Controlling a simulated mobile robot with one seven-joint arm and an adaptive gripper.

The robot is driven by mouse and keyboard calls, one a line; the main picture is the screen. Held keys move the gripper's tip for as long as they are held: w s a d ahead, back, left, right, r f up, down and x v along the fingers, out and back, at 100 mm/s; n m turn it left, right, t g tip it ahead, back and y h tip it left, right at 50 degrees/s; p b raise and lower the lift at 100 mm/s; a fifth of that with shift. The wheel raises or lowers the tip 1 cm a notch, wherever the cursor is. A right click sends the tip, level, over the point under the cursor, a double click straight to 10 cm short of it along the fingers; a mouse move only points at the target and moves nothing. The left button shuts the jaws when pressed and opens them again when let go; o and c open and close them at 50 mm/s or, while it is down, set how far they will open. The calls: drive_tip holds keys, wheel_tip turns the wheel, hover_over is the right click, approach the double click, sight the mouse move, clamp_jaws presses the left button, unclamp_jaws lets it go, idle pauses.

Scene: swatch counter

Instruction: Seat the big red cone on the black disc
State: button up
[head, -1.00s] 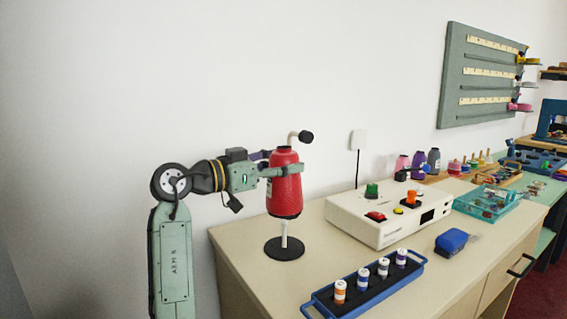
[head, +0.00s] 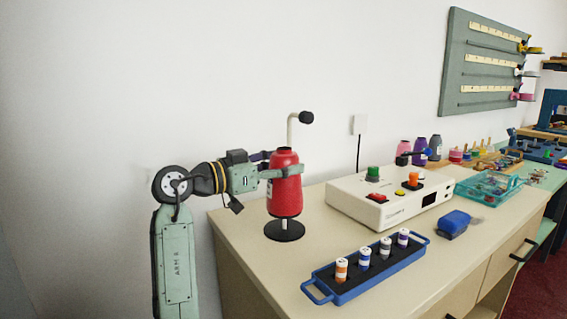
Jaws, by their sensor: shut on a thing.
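The big red cone (head: 285,195), a red spool with a dark top and dark base edge, is upright in the head view. My gripper (head: 284,172) is shut on its upper part from the left. The black disc (head: 285,231) lies on the counter directly below the cone. A short piece of pale post shows between the cone's bottom and the disc, so the cone is a little above the disc. A pale bent rod with a black end (head: 305,118) rises behind the cone.
A blue tray (head: 350,292) with several small spools stands at the front right. Bare counter (head: 235,228) lies left of the disc.

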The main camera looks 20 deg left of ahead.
sight(271, 186)
drive_tip(key=shift+f+b, duration=1.2)
drive_tip(key=shift+f, duration=0.85)
drive_tip(key=o, duration=1.5)
drive_tip(key=shift+f, duration=0.1)
drive_tip(key=shift+a, duration=0.1)
drive_tip(key=v, duration=1.2)
